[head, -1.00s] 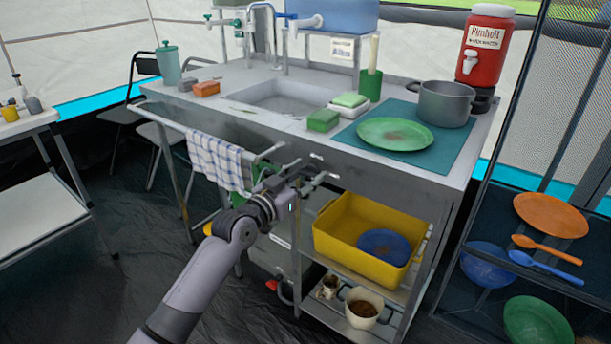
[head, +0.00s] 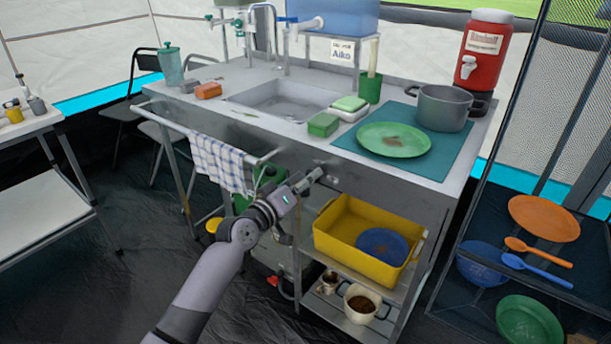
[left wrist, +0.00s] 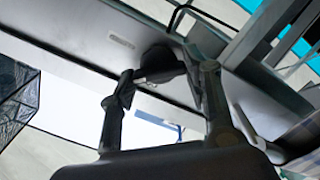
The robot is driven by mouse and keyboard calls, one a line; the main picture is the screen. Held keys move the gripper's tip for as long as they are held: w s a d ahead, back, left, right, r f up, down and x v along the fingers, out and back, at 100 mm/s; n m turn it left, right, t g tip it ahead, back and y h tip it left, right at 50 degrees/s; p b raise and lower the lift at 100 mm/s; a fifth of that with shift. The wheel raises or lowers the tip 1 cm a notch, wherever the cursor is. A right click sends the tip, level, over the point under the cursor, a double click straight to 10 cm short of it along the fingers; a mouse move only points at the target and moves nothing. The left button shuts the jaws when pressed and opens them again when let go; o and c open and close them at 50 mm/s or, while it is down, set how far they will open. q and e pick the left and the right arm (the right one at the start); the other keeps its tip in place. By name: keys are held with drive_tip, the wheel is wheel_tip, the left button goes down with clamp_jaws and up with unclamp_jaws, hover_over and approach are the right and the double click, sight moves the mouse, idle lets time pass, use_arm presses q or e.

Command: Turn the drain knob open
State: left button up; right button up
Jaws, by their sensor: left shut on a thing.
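The drain knob (left wrist: 160,66) is a dark, rounded piece on the grey front panel of the sink counter, seen in the left wrist view. My left gripper (head: 314,178) is at this panel below the counter edge in the head view. In the left wrist view its fingers (left wrist: 165,78) stand on either side of the knob, shut on it. In the head view the gripper hides the knob, and how far it is turned cannot be told. The sink basin (head: 285,101) is above and behind. My right gripper is not in view.
A checkered towel (head: 218,163) hangs on the rail just left of my gripper. A yellow tub (head: 340,245) with a blue plate (head: 384,246) sits on the shelf below right. Mugs stand lower. A side table (head: 40,195) is at far left, with open floor between.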

use_arm(q)
drive_tip(key=shift+a+f+n+p, duration=0.1)
drive_tip(key=shift+n+p, duration=0.7)
drive_tip(key=shift+n, duration=1.65)
drive_tip(key=shift+f+n+p, duration=0.1)
drive_tip(key=shift+n+p, duration=0.65)
drive_tip(key=shift+n, duration=1.7)
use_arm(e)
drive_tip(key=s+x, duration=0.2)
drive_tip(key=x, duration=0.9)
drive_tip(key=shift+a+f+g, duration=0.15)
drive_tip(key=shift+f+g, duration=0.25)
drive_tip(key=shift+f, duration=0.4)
use_arm(q)
drive_tip(key=o, duration=1.2)
drive_tip(key=shift+c, duration=0.2)
drive_tip(key=v, duration=1.2)
